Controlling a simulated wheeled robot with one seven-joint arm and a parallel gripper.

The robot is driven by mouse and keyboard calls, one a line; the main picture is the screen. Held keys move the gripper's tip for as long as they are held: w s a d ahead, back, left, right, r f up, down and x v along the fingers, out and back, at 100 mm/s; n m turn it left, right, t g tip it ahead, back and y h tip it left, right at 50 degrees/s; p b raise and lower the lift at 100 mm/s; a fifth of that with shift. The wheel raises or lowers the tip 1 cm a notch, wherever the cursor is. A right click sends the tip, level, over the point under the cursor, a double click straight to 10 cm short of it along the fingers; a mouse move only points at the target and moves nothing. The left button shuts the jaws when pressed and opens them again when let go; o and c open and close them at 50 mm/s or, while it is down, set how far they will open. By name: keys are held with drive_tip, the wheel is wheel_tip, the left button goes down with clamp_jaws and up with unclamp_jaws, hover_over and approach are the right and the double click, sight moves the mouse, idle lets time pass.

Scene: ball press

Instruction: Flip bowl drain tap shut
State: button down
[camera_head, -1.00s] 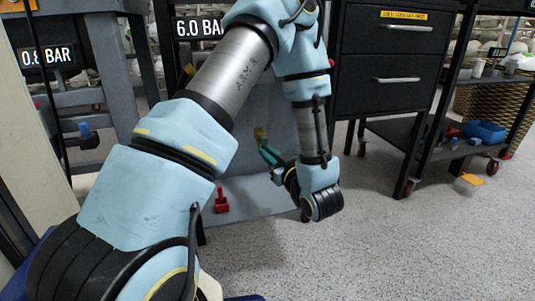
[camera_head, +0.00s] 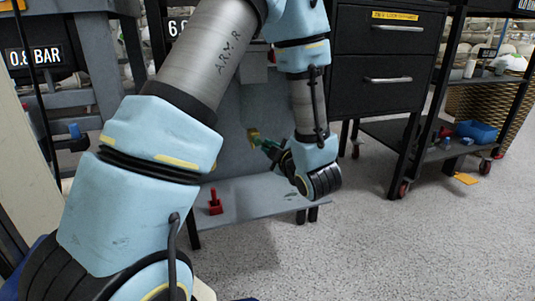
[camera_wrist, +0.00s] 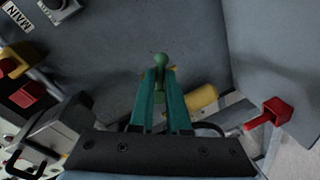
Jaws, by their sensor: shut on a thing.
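A small green, round-ended piece (camera_wrist: 159,60) shows at the fingertips in the wrist view; it looks like the handle of the drain tap. A yellow fitting (camera_wrist: 203,97) shows just right of the fingers, and a yellow piece (camera_head: 253,134) shows at the fingertips in the head view, against the grey panel. My gripper (camera_wrist: 160,75) has its teal fingers close together, shut on the green handle. In the head view my gripper (camera_head: 262,143) is small and partly hidden by my wrist. The tap's body is largely hidden behind the fingers.
A red lever (camera_head: 214,203) stands on the grey lower plate (camera_head: 250,200); it shows right of my gripper in the wrist view (camera_wrist: 272,115).

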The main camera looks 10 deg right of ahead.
drive_tip(key=shift+d+r+n+h+b, duration=0.1)
drive_tip(key=shift+r+n+h+b, duration=0.15)
drive_tip(key=shift+n+b, duration=0.5)
drive_tip(key=shift+r+n+h+b, duration=0.2)
drive_tip(key=shift+n+h+b, duration=0.1)
drive_tip(key=shift+n+b, duration=0.45)
drive_tip(key=shift+d+r+n+h+b, duration=0.1)
drive_tip(key=shift+r+n+h+b, duration=0.15)
drive_tip(key=shift+n+b, duration=0.5)
drive_tip(key=shift+n, duration=0.35)
drive_tip(key=c, duration=0.9)
unclamp_jaws()
drive_tip(key=shift+r, duration=0.1)
drive_tip(key=shift+s, duration=0.1)
drive_tip(key=shift+b+v, duration=1.85)
drive_tip(key=shift+v, duration=3.45)
